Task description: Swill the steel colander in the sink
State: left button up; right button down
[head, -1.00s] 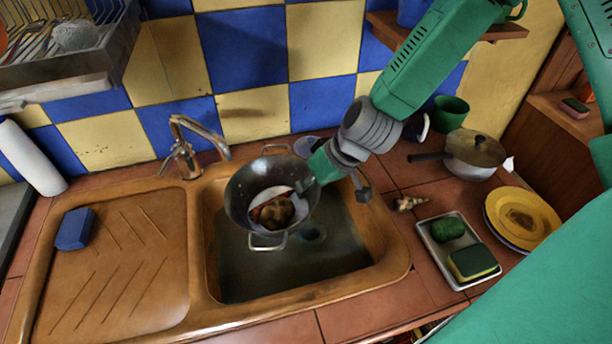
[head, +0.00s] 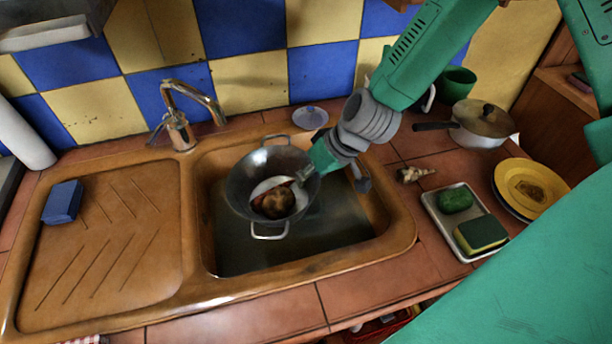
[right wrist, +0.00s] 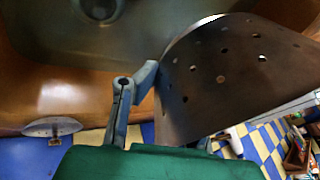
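The steel colander (head: 245,195) is a dark metal bowl with two loop handles, over the sink basin in the head view. A brown lump and a white piece lie in it. Its perforated wall (right wrist: 225,75) fills much of the right wrist view. My right gripper (head: 332,177) is at its right rim and appears shut on the wall. One finger shows inside the rim and one outside; the wall hides the other finger in the wrist view. The sink (head: 390,235) is brown, with a dark basin. My left gripper is not in view.
A steel tap (head: 180,130) stands behind the sink. A blue sponge (head: 62,202) lies on the drainboard. On the right are a tray (head: 432,215) with sponges, a shell (head: 412,174), yellow plates (head: 532,192), a lidded pan (head: 482,124) and a green mug (head: 456,84).

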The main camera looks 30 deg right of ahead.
jog(key=shift+f+b, duration=6.3)
jog(key=shift+f, duration=2)
jog(key=shift+r, duration=0.2)
jog(key=shift+r+p, duration=0.45)
jog(key=shift+p, duration=0.2)
jog(key=shift+f, duration=0.2)
jog(key=shift+f+b, duration=0.45)
jog(key=shift+r+p, duration=0.65)
